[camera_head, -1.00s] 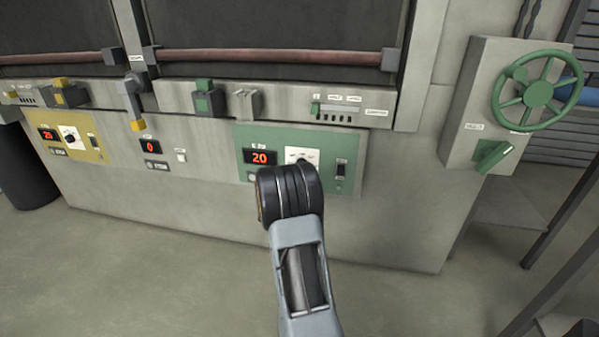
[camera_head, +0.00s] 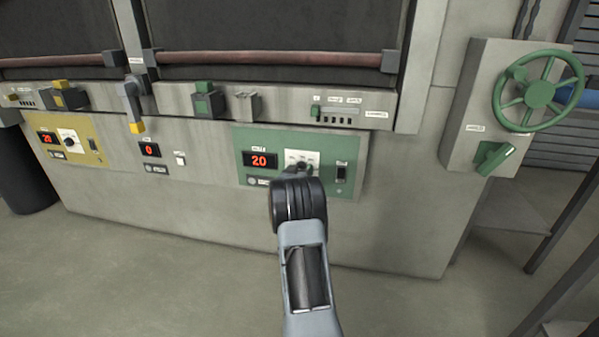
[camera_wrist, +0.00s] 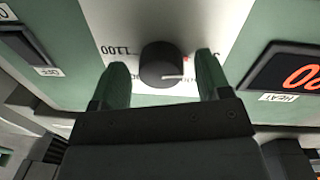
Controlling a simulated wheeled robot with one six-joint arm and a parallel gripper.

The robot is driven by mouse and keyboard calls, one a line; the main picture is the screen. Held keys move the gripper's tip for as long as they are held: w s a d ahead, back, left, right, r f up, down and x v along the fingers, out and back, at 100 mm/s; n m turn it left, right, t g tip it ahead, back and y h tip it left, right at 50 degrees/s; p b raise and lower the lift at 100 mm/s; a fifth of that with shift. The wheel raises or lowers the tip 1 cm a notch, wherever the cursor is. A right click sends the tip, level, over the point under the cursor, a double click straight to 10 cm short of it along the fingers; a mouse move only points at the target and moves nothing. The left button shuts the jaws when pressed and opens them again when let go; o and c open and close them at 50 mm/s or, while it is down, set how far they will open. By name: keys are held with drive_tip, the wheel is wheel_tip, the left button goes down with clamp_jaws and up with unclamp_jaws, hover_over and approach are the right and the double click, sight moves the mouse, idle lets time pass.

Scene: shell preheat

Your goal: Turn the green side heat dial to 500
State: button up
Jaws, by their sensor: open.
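The green side's heat panel (camera_head: 327,163) is on the front of the machine, with a red display (camera_head: 259,160) reading 20. The dark round heat dial (camera_wrist: 162,66) sits on a white scale plate (camera_wrist: 125,25) marked 1100 at one end. A light pointer line shows on the dial in the wrist view. My gripper (camera_wrist: 160,82) is open, its two green fingers on either side of the dial with visible gaps. I cannot tell how deep the fingertips reach. In the head view the dial is mostly hidden by my arm.
A dark switch (camera_head: 342,173) is right of the dial on the green panel. The yellow panel (camera_head: 75,143) is at the far left. A grey box with a green handwheel (camera_head: 538,94) stands at the right. A ledge with green and grey levers runs above the panel.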

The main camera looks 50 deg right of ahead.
drive_tip(key=shift+c, duration=0.5)
drive_tip(key=c, duration=0.8)
drive_tip(key=shift+m, duration=0.3)
drive_tip(key=shift+m+y+b, duration=0.3)
drive_tip(key=shift+m+b, duration=2.6)
drive_tip(key=shift+m, duration=1.5)
drive_tip(key=shift+r, duration=0.1)
